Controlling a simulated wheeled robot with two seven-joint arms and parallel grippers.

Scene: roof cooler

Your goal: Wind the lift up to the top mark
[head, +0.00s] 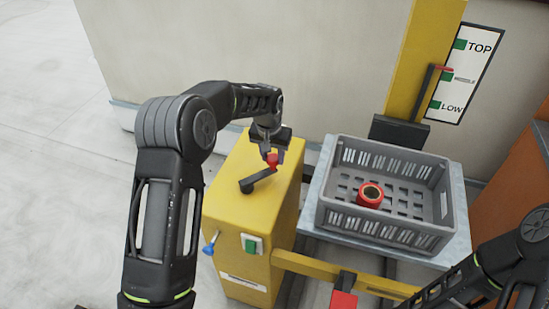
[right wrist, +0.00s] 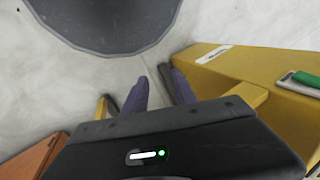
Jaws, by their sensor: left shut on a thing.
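A yellow winch box (head: 245,215) stands in the middle of the head view, with a dark crank (head: 260,180) on its top. My left gripper (head: 272,155) is shut on the crank's red knob (head: 272,160) from above. The lift has a yellow mast (head: 425,50) and a grey platform (head: 315,205). A red pointer (head: 438,68) beside the mast is at or slightly above the middle mark on the white scale (head: 470,70), below TOP. My right gripper's fingers (right wrist: 158,90) are apart in the right wrist view, with nothing seen between them.
A grey crate (head: 385,225) with a red roll (head: 370,194) stands on the platform. A green switch (head: 251,243) and a blue-handled part (head: 210,244) are on the box's front. A yellow bar (head: 320,268) runs right from the box. An orange-brown block (head: 520,180) is at right.

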